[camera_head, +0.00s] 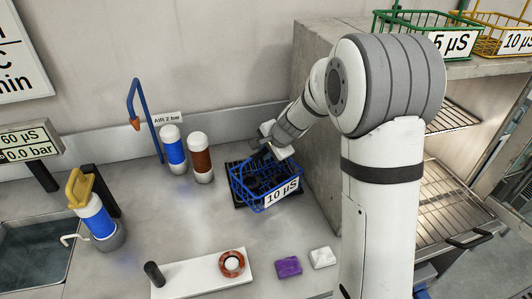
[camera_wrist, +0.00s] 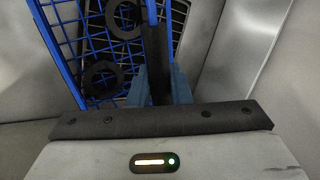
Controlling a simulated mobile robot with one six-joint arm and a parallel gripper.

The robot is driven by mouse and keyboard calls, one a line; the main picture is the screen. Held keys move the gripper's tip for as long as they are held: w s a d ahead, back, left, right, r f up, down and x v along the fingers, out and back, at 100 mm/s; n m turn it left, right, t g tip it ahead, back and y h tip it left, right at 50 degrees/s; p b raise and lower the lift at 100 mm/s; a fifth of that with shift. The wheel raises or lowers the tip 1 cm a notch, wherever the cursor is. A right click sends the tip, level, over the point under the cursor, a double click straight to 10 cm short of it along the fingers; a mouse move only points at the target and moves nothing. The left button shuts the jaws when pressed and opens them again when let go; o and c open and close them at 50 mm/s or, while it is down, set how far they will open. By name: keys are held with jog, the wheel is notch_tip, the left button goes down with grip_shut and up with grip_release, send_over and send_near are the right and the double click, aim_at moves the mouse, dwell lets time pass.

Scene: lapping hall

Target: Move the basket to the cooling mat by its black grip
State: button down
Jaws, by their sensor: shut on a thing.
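The blue wire basket (camera_head: 236,187), with a "10 µS" label, is right of the middle of the worktop in the head view. A dark mat (camera_head: 238,203) shows under it; I cannot tell whether the basket rests on it or hangs just above. My gripper (camera_head: 268,152) reaches down to the basket's back side. In the wrist view my gripper (camera_wrist: 159,88) is shut on the upright black grip (camera_wrist: 156,50). The blue mesh (camera_wrist: 70,45) and dark ring-shaped parts (camera_wrist: 103,78) show beside it. The grip is mostly hidden in the head view.
Blue (camera_head: 173,150) and brown (camera_head: 201,160) cylinders stand close left of the basket. A grey block wall (camera_head: 320,100) rises at the right. A white tray (camera_head: 200,275), purple block (camera_head: 288,267) and white block (camera_head: 322,257) lie in front.

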jog(key=shift+r, duration=0.15)
jog(key=shift+f, duration=0.2)
jog(key=c, duration=1.3)
grip_release()
jog(key=shift+c, duration=0.2)
